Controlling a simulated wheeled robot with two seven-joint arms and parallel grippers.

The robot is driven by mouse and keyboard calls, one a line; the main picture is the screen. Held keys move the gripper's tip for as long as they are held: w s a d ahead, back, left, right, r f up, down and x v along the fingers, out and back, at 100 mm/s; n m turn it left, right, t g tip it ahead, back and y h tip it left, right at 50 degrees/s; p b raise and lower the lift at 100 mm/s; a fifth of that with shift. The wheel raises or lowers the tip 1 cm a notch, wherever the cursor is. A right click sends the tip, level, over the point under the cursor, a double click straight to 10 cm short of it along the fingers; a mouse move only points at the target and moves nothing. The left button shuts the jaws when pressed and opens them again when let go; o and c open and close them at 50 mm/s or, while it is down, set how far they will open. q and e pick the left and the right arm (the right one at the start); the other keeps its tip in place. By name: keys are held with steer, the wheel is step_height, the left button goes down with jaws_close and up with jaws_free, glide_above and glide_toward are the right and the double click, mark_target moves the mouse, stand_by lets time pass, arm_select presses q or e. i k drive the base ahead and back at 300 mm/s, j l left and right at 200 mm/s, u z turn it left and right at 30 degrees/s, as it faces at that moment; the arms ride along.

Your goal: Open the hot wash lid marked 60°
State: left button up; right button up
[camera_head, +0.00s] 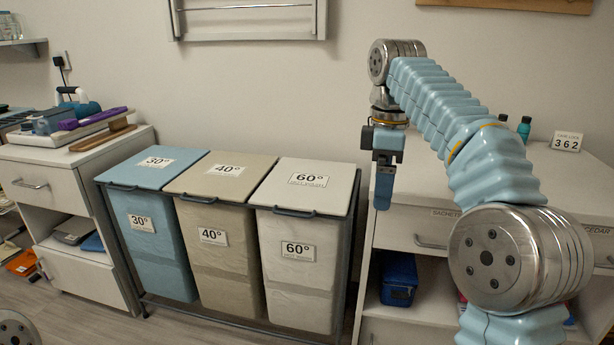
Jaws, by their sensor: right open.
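The hot wash lid (328,194) is white and marked 60°, and lies flat and closed on the right-hand bin (298,276) of three. A grey handle (295,213) runs along its front edge. My left gripper is out of view.
The closed beige 40° lid (205,184) and blue 30° lid (140,178) are to the left. A white cabinet (415,214) stands close on the right, partly behind my right arm. A drying rack (248,38) hangs above; the space over the lids is clear.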

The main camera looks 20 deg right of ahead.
mark_target(313, 187)
steer(key=i, duration=1.4)
